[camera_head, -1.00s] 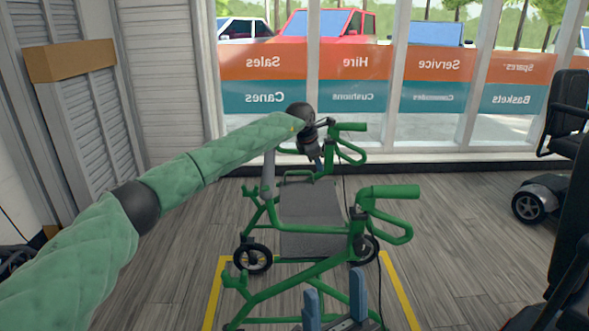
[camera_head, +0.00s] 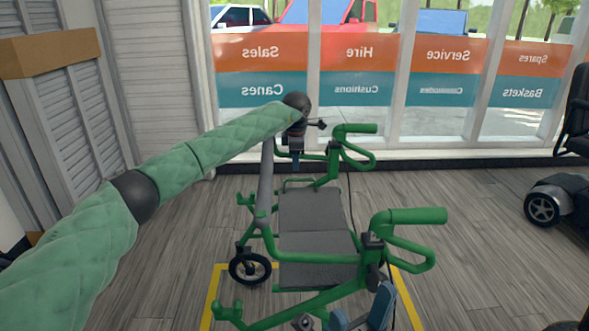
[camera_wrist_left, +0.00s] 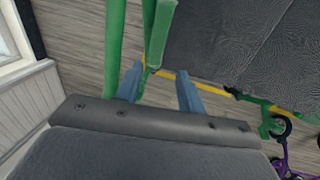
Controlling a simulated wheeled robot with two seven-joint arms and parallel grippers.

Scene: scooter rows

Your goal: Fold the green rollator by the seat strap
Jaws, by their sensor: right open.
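The green rollator (camera_head: 330,258) stands upright and unfolded, with its grey seat (camera_head: 312,240) spread flat. The seat also fills the upper right of the left wrist view (camera_wrist_left: 235,50). I cannot make out a separate strap on it. My left gripper (camera_head: 296,163) is over the far side of the rollator, near the far green handle. In the left wrist view its two blue fingers (camera_wrist_left: 158,88) are apart, with green tubes beside and behind the left finger and nothing clearly held. My right gripper (camera_head: 362,312) is open at the bottom edge, close to the near green frame.
A yellow floor line (camera_head: 212,295) surrounds the rollator. A mobility scooter (camera_head: 555,200) stands at the right. A purple wheeled frame (camera_wrist_left: 285,160) shows at the left wrist view's lower right. Windows stand behind, and louvred panels (camera_head: 60,125) at the left. Wooden floor is clear right of the rollator.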

